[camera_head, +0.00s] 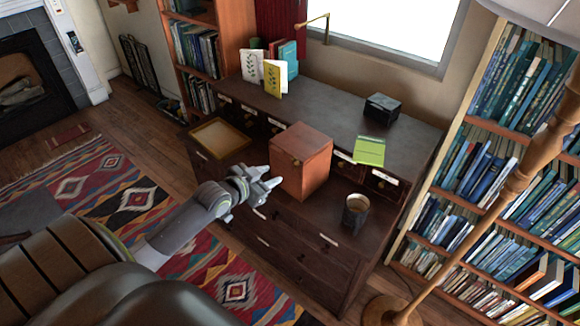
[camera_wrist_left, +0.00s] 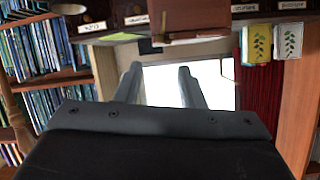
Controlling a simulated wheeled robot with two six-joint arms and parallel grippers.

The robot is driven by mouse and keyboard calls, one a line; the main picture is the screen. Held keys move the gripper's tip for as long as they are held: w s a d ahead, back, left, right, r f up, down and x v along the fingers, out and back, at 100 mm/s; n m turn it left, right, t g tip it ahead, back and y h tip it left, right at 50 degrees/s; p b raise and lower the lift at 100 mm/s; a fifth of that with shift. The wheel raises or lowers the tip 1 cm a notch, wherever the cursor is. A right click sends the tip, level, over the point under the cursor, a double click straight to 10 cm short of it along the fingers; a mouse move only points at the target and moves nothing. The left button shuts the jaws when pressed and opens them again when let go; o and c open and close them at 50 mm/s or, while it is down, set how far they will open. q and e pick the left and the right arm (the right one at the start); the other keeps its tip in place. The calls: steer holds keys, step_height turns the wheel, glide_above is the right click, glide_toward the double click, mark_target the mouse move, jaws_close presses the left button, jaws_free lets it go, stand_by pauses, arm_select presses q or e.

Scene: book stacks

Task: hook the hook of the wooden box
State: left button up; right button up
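The reddish-brown wooden box (camera_head: 309,165) stands upright on the dark desk's front ledge. A small brass-coloured fitting (camera_head: 296,162) shows on its front face; it is too small to tell whether it is hooked. In the left wrist view the wooden box (camera_wrist_left: 190,17) is at the top edge, partly cut off. My left gripper (camera_head: 272,176) is just left of the box's front in the head view. In the left wrist view the left gripper's fingers (camera_wrist_left: 159,68) are spread apart with nothing between them. I cannot tell whether they touch the box. My right gripper does not show.
A shallow wooden tray (camera_head: 220,138) lies left of the box. A black box (camera_head: 382,107) and upright books (camera_head: 274,72) stand on the desk's upper top. A wooden pole (camera_head: 480,222) rises at the right.

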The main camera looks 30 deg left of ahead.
mark_target(294, 165)
arm_select(q)
steer(key=x, duration=1)
steer(key=shift+w+f, duration=0.2)
steer(key=shift+w, duration=0.05)
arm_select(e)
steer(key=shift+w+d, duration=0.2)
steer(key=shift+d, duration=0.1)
